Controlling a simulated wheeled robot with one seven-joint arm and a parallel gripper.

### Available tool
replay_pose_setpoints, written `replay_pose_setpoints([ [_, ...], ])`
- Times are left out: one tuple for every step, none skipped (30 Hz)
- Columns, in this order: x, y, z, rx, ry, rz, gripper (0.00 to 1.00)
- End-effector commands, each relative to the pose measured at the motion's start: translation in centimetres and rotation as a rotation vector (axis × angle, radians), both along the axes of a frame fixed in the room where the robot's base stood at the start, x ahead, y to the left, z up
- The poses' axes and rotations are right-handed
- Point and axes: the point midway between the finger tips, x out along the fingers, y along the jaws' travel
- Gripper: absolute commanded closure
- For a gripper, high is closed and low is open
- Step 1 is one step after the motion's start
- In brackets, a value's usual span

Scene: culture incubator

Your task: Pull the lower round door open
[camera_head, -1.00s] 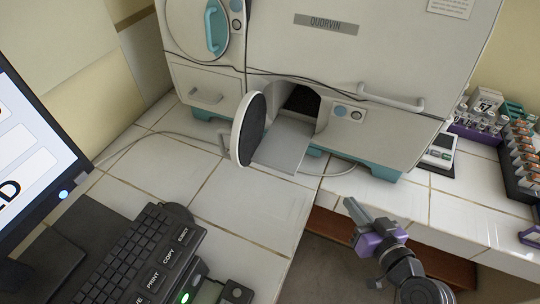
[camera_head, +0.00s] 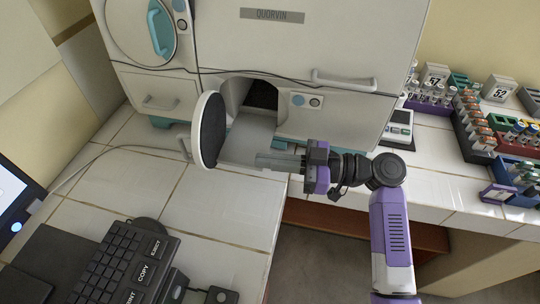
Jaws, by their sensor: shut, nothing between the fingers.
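The lower round door (camera_head: 208,130) stands swung out from the front of the incubator (camera_head: 285,48), seen nearly edge-on, with its dark inner face toward the right. Its pale handle (camera_head: 184,149) is on the left, outer side. The dark round-topped opening (camera_head: 262,94) shows behind it, with a pale shelf (camera_head: 252,135) at its foot. My gripper (camera_head: 262,161) is shut and empty, pointing left, just right of the door's inner face and in front of the shelf. A gap shows between fingertips and door.
An upper round door (camera_head: 140,32) with a teal handle is closed. A drawer (camera_head: 155,102) sits below it. A cable crosses the incubator front. A keyboard (camera_head: 120,262) and monitor (camera_head: 15,200) are at the left. Vial racks (camera_head: 475,130) stand at the right. The tiles left of the door are mostly clear.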

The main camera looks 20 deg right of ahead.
Motion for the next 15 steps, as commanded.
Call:
replay_pose_setpoints([
  [0.4,1.1,0.3,0.000,0.002,0.005,1.00],
  [0.7,1.6,0.3,0.000,0.004,0.004,1.00],
  [1.1,2.3,0.3,0.001,0.003,0.004,1.00],
  [1.4,2.8,0.3,0.001,0.003,0.003,1.00],
  [1.7,3.4,0.3,0.001,0.003,0.005,1.00],
  [2.0,4.1,0.3,0.001,0.003,0.003,1.00],
  [2.3,4.6,0.3,0.001,0.003,0.004,1.00],
  [2.6,5.1,0.3,0.001,0.003,0.003,1.00],
  [2.9,5.7,0.3,0.000,0.004,0.003,1.00],
  [3.2,6.2,0.3,-0.001,0.003,0.002,1.00],
  [3.4,6.6,0.4,-0.001,0.003,0.002,1.00],
  [3.7,7.2,0.3,0.000,0.004,0.002,1.00],
  [3.9,7.5,0.3,0.000,0.004,0.001,1.00],
  [4.1,7.8,0.3,0.000,0.004,0.001,1.00],
  [4.3,8.2,0.2,0.000,0.004,0.001,1.00],
])
